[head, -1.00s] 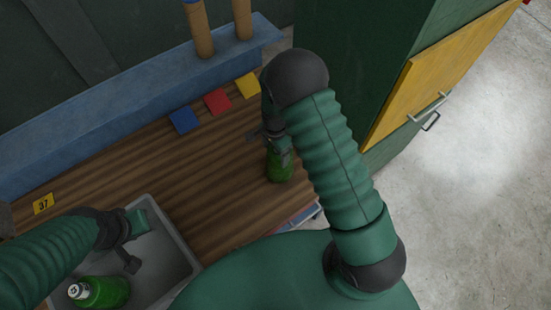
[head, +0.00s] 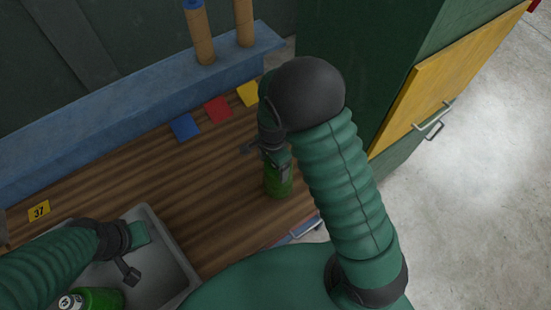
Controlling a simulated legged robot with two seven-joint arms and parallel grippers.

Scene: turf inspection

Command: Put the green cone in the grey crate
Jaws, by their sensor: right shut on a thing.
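My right gripper (head: 268,150) is shut on a green object (head: 278,182) over the right part of the wooden bench top. The object looks like a bottle or cylinder, and no clear cone shape shows. The gripper and arm hide its top. I cannot tell whether it touches the bench. The grey crate (head: 172,262) is at the lower left. A green bottle-like object with a pale, marked cap (head: 88,300) lies in its lower left part, cut by the picture's edge. My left gripper (head: 134,256) is over the crate, its fingers apart and empty.
Wooden bench (head: 190,205) is clear between crate and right gripper. Blue (head: 184,127), red (head: 217,109) and yellow (head: 248,93) squares lie along its back. A blue ledge (head: 120,115) holds two brown posts (head: 201,38). A green cabinet with a yellow front (head: 450,80) stands right.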

